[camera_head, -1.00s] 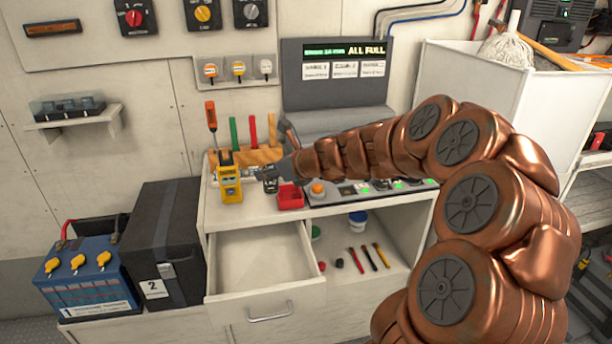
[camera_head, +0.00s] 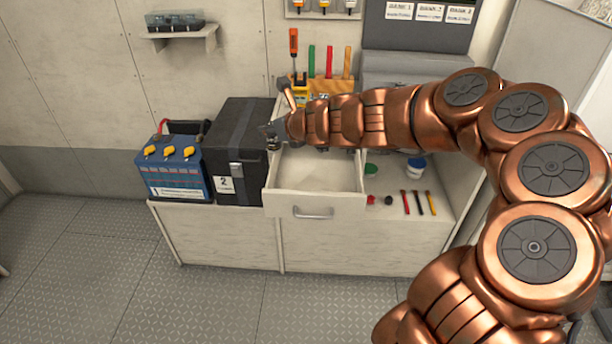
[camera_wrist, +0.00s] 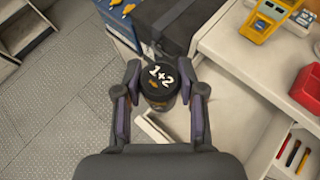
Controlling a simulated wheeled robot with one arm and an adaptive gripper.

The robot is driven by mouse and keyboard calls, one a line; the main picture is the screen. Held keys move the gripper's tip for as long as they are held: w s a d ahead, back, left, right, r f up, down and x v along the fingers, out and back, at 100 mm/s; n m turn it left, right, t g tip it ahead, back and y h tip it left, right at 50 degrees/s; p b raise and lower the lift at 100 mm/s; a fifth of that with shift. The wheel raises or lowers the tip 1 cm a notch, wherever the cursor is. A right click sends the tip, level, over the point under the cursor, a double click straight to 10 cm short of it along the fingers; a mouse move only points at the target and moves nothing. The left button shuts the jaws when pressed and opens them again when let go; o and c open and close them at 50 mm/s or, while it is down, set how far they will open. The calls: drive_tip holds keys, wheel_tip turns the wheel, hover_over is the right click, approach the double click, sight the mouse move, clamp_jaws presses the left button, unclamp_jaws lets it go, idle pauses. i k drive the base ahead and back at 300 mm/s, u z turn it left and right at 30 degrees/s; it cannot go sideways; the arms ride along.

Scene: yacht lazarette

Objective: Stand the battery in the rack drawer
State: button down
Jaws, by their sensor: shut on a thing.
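My gripper (camera_head: 273,136) is shut on a black round piece marked "1+2" (camera_wrist: 161,82), with one finger on each side in the wrist view. Its marked end faces the wrist camera; I cannot tell whether it is the battery. In the head view it is small and dark, beside the black box and near the drawer's left side. The drawer (camera_head: 315,198) is pulled open and its visible floor is empty. A large blue battery (camera_head: 177,168) with yellow caps stands left of the black box marked 2 (camera_head: 236,145).
Right of the drawer, an open shelf holds several small tools (camera_head: 418,202) and a blue-lidded tub (camera_head: 416,167). The yellow meter (camera_wrist: 272,15) and red bin (camera_wrist: 306,88) sit on the counter. The floor (camera_head: 100,270) in front is clear.

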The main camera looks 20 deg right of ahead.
sight(325, 173)
drive_tip(key=u, duration=0.45)
drive_tip(key=k, duration=1.05)
drive_tip(key=u, duration=0.6)
drive_tip(key=i, duration=1)
drive_tip(key=z, duration=0.7)
drive_tip(key=i, duration=0.7)
drive_tip(key=z, duration=0.4)
